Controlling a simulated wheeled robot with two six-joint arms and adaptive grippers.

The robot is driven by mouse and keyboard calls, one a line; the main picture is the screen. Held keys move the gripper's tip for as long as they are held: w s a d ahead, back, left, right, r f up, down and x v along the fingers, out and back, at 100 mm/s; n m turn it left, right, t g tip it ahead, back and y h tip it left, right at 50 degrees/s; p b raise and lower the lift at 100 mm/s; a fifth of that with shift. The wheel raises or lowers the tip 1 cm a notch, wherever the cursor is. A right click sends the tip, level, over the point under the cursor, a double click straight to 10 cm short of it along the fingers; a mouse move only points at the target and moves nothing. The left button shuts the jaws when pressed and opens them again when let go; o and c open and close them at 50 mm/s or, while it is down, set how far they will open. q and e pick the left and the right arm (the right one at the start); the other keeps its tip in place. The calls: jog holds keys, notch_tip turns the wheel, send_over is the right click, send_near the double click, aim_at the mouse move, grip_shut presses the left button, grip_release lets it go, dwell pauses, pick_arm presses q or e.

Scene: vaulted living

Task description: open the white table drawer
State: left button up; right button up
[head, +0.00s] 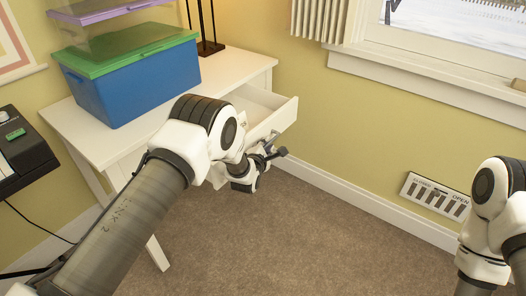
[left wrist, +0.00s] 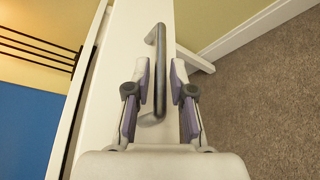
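The white table (head: 88,132) stands against the yellow wall. Its white drawer (head: 284,117) is pulled part way out, and its inside shows from above. In the left wrist view the drawer front (left wrist: 128,40) carries a grey bar handle (left wrist: 161,70). My left gripper (left wrist: 161,82) is open, with the handle between its fingertips and a gap showing beside the bar. In the head view my left gripper (head: 272,150) is at the drawer front, partly hidden by its own wrist. My right arm is at the right edge; its gripper is out of frame.
A blue box with a green lid (head: 135,80) and a clear box with a purple lid (head: 100,10) sit on the table. A dark lamp stand (head: 205,30) is behind them. A black device (head: 22,150) is at the left. Brown carpet (head: 300,235) lies clear before the drawer.

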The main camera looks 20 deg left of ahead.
pick_arm(q)
jog(key=v, duration=1.1)
jog(key=shift+s, duration=0.15)
jog(key=s+a+f+m+g, duration=0.2)
jog(key=s+a+f+g, duration=0.15)
jog(key=s+f, duration=0.5)
jog(key=s+a+f+m+g, duration=0.2)
jog(key=s+f+g, duration=0.2)
jog(key=s+f, duration=0.5)
jog(key=s+f+m+g, duration=0.2)
jog(key=s+m+g, duration=0.2)
jog(key=s+m, duration=0.7)
jog(key=s+r+m+g, duration=0.1)
jog(key=s+m+g, duration=0.3)
jog(key=s+m, duration=0.7)
notch_tip(320, 180, up, 17)
jog(key=s+n+p, duration=0.1)
jog(key=n+p, duration=0.1)
jog(key=p, duration=1.5)
jog(key=shift+s+d, duration=0.35)
jog(key=shift+d, duration=0.05)
